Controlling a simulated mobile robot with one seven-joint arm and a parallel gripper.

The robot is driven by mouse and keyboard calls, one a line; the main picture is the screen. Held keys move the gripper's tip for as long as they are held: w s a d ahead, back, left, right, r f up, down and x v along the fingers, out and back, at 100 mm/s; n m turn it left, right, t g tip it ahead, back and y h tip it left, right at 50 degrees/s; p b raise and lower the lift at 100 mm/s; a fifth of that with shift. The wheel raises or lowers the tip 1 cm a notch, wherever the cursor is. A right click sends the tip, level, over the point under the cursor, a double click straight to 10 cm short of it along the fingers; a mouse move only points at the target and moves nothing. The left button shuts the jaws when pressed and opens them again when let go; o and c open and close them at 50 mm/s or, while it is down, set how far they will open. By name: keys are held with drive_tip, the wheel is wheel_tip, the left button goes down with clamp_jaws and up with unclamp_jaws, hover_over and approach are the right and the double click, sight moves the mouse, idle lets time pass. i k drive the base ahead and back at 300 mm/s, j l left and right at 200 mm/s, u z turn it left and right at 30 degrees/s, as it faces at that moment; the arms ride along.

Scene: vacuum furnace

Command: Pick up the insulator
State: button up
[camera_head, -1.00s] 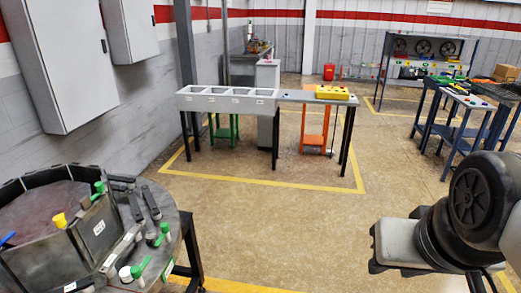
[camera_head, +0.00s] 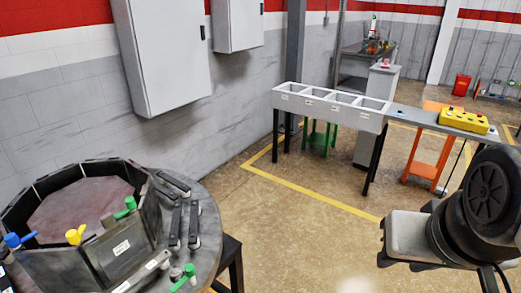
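I cannot tell for sure which thing is the insulator. A round dark table (camera_head: 207,217) stands at the lower left. On it is a ring of upright dark panels (camera_head: 122,247) around a reddish floor. Green (camera_head: 126,207), yellow (camera_head: 75,234) and blue (camera_head: 18,240) handles stick up at the ring. Several dark bars (camera_head: 174,226) and small parts with white or green ends (camera_head: 183,278) lie beside the ring. The end of my arm, with my gripper (camera_head: 386,241), is at the lower right, well apart from the table. Its fingers do not show clearly, and I see nothing held.
A grey bench with open bins (camera_head: 330,105) stands ahead, joined to a table with a yellow control box (camera_head: 463,120). An orange stand (camera_head: 428,150) is below it. Grey cabinets (camera_head: 165,50) hang on the left wall. The floor between the round table and the bench is clear.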

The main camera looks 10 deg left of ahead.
sight(176, 272)
drive_tip(key=i+j+u, duration=0.15)
drive_tip(key=i+u, duration=0.25)
drive_tip(key=i+j+u, duration=0.1)
drive_tip(key=u, duration=0.3)
drive_tip(key=i+u, duration=0.4)
